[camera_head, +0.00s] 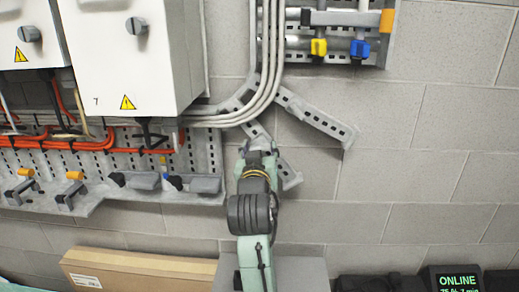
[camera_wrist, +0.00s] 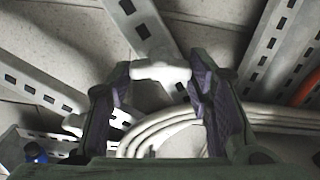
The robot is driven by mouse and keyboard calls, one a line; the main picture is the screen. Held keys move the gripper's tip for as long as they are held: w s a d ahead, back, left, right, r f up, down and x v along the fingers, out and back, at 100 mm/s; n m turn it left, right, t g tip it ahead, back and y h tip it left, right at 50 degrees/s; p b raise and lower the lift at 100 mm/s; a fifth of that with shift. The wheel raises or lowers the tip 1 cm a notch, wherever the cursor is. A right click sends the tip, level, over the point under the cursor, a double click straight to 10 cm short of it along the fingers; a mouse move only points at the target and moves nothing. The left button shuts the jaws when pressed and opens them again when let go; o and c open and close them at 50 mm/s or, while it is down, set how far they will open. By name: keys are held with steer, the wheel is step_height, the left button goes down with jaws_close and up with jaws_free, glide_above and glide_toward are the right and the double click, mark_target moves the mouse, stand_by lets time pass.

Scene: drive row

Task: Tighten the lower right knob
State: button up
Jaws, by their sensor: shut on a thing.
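A pale grey knob (camera_wrist: 160,72), apparently the lower right one, sits on a slotted metal strut (camera_wrist: 138,20) in the wrist view. My gripper (camera_wrist: 161,82) is shut on it, with a dark ribbed pad on each side of the knob. There the knob is hidden behind my gripper. I cannot tell how tight the knob is.
Grey cables (camera_head: 268,70) bend close above my gripper. A white electrical cabinet (camera_head: 125,60) stands out from the wall on the left. A slotted rail (camera_head: 200,160) with handles is lower left. Yellow (camera_head: 319,47) and blue (camera_head: 360,49) handles are upper right. The wall at right is bare.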

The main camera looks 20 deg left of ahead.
steer(key=m, duration=1.1)
steer(key=shift+d+m, duration=0.15)
steer(key=shift+m, duration=0.15)
stand_by(0.4)
steer(key=o, duration=1.1)
steer(key=shift+o, duration=0.2)
steer(key=v, duration=0.7)
steer(key=shift+s, duration=0.2)
